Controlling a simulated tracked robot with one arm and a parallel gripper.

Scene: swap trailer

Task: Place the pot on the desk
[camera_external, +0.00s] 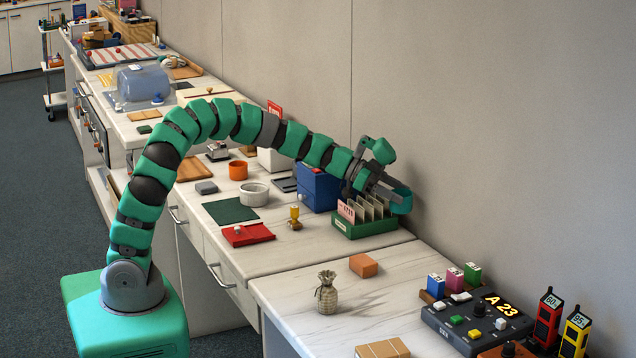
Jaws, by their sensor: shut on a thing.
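My gripper (384,182) is at the end of the green arm, beside the wall and just above and behind the green card rack (364,227). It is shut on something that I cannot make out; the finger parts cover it. No thing is plainly the pot. A round white open vessel (254,196) and a smaller orange one (238,171) stand upright on the counter left of the rack, away from my gripper. A grey woven-looking sack or vase (326,294) stands upright on the nearer worktop.
A blue box (319,188) stands close to the left of the rack. An orange block (363,265) and a button console (470,318) are on the near worktop.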

